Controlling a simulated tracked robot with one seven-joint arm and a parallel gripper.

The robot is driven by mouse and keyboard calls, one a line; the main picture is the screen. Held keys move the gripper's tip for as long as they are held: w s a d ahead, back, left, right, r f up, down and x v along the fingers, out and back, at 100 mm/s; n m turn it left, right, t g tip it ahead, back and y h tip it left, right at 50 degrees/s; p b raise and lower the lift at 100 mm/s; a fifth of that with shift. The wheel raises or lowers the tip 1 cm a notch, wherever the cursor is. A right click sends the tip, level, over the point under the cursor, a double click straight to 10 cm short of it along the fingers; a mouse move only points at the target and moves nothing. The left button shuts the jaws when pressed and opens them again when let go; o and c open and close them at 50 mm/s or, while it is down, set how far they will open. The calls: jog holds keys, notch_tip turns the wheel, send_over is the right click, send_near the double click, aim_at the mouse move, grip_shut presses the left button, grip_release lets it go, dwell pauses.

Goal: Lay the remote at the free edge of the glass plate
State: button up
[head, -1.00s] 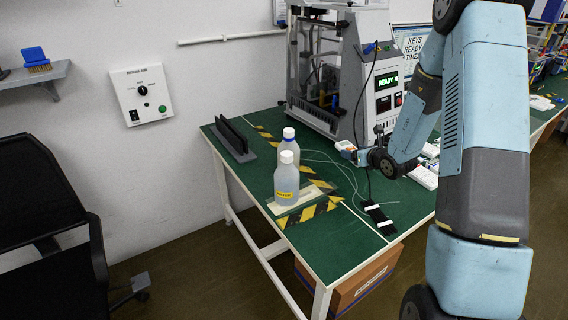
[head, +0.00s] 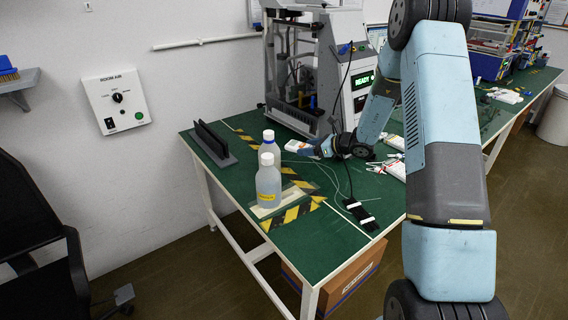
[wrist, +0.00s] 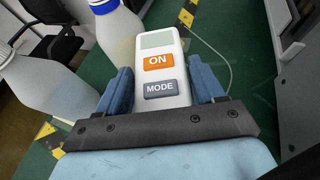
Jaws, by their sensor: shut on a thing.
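My gripper (wrist: 165,95) is shut on the white remote (wrist: 156,60), which has a grey screen, an orange ON button and a grey MODE button. In the head view the remote (head: 296,146) is a small white shape at the end of my arm, above the green bench behind and right of the bottles. The plate's free edge is not clear.
A black slotted rack (head: 212,145) stands left of the bottles. A testing machine (head: 310,75) with a READY display stands behind. Thin cables and a black strip (head: 360,215) lie to the right. Bare green bench (head: 310,250) shows at the front.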

send_over(291, 166)
jog(key=s, duration=0.1)
jog(key=f, duration=0.6)
jog(key=shift+s+d+f, duration=0.1)
jog(key=shift+d, duration=0.3)
jog(key=shift+w+a+f, duration=0.25)
jog(key=shift+w+f, duration=0.05)
jog(key=shift+f, duration=0.2)
jog(key=f, duration=0.3)
jog(key=shift+w+a+f, duration=0.15)
jog(key=shift+w+f, duration=0.05)
jog(key=shift+f, duration=0.1)
jog(key=o, duration=0.8)
